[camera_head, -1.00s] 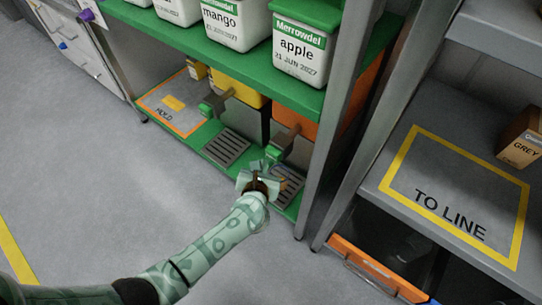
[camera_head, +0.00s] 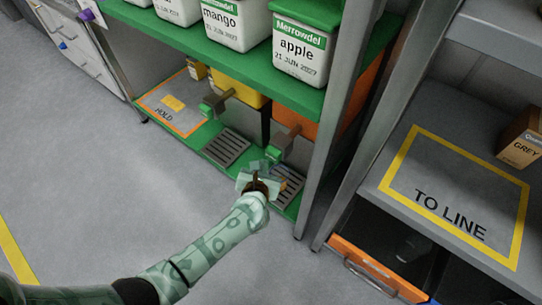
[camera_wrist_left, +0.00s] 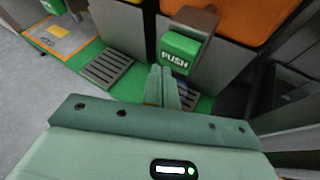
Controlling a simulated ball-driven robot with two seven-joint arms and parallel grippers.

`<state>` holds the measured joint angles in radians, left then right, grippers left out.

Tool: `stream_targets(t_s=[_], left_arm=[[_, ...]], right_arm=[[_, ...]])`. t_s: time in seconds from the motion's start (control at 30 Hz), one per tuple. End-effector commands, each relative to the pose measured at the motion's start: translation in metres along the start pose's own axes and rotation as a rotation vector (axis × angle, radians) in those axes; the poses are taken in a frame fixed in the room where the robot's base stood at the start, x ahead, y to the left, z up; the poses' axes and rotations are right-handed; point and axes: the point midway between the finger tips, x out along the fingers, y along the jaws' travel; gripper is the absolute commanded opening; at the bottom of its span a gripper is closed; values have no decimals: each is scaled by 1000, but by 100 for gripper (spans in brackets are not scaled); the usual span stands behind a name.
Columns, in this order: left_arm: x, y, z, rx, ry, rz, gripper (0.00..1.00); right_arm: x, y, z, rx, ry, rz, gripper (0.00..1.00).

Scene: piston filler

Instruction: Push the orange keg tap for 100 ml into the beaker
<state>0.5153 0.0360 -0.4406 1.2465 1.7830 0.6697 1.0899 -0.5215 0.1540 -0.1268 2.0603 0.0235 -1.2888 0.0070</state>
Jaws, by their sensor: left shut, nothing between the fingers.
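The orange keg (camera_head: 305,120) sits on the lower shelf at the right. Its brown tap has a green push pad (camera_head: 274,149), which reads PUSH in the left wrist view (camera_wrist_left: 178,52). My left gripper (camera_head: 260,168) is just in front of and below this tap, over the front of the drip tray. In the left wrist view its fingertips (camera_wrist_left: 163,76) are together and empty, close below the pad; I cannot tell whether they touch it. My right gripper is out of view.
A yellow keg (camera_head: 240,93) with its own tap stands to the left, above another drip tray (camera_head: 227,148). A HOLD mat (camera_head: 172,105) lies further left. The green upper shelf (camera_head: 230,60) carries labelled tubs. A metal post (camera_head: 335,130) stands close on the right.

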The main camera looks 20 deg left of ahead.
Motion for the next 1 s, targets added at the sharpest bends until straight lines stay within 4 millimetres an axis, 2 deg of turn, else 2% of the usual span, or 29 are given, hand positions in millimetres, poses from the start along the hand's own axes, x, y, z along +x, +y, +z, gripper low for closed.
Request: stream_targets(t_s=[1.0], left_arm=[[7,-4,4,0,0,0,0]], right_arm=[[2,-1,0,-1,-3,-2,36]])
